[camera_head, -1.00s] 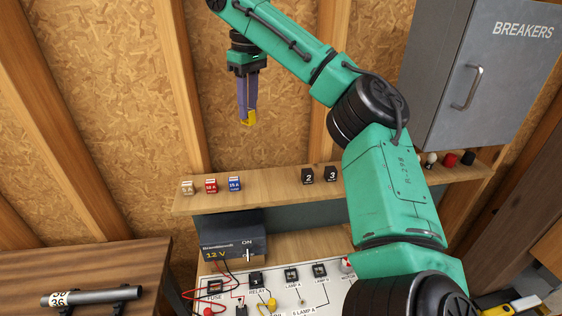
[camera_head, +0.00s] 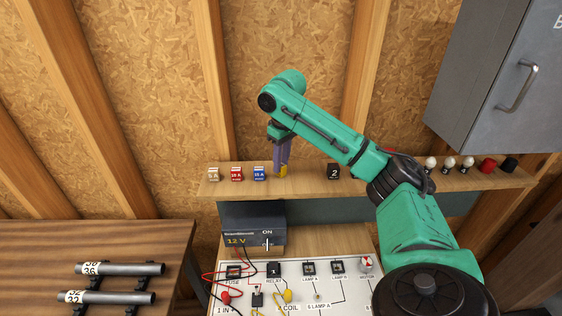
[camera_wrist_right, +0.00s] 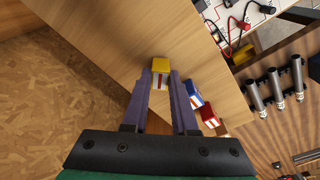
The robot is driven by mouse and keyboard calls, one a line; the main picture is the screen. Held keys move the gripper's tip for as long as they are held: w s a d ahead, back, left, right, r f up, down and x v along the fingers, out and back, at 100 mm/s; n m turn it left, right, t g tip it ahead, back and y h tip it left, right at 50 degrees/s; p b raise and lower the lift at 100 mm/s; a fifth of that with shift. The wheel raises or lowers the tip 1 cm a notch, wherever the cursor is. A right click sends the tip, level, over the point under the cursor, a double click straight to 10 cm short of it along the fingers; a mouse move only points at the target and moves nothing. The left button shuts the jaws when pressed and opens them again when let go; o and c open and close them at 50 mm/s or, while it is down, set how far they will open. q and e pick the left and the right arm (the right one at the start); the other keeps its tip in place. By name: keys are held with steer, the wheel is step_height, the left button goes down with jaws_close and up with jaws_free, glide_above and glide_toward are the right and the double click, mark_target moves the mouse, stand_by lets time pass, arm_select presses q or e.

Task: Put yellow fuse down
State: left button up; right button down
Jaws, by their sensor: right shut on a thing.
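The yellow fuse (camera_wrist_right: 160,66) is between the fingertips of my right gripper (camera_wrist_right: 166,78) in the right wrist view, with the wooden shelf behind it. In the head view the right gripper (camera_head: 281,165) points down over the shelf (camera_head: 300,184), to the right of the blue fuse. The yellow fuse (camera_head: 283,171) shows at its fingertips, at about the height of the other fuses. I cannot tell whether it touches the shelf. The blue fuse (camera_head: 260,174), the red fuse (camera_head: 237,174) and a beige fuse (camera_head: 213,174) stand in a row to the left. My left gripper is not in view.
A black relay marked 2 (camera_head: 334,172) stands on the shelf right of the gripper. Bulbs (camera_head: 448,163) and red and black caps (camera_head: 487,166) stand farther right. Below are a 12 V supply (camera_head: 252,236) and a white circuit board (camera_head: 335,292).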

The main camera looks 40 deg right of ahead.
steer(key=shift+f, duration=0.1)
steer(key=c, duration=0.7)
jaws_free()
steer(key=shift+a, duration=0.2)
steer(key=shift+d, duration=0.1)
step_height(320, 180, up, 12)
steer(key=s, duration=0.1)
steer(key=shift+s, duration=0.15)
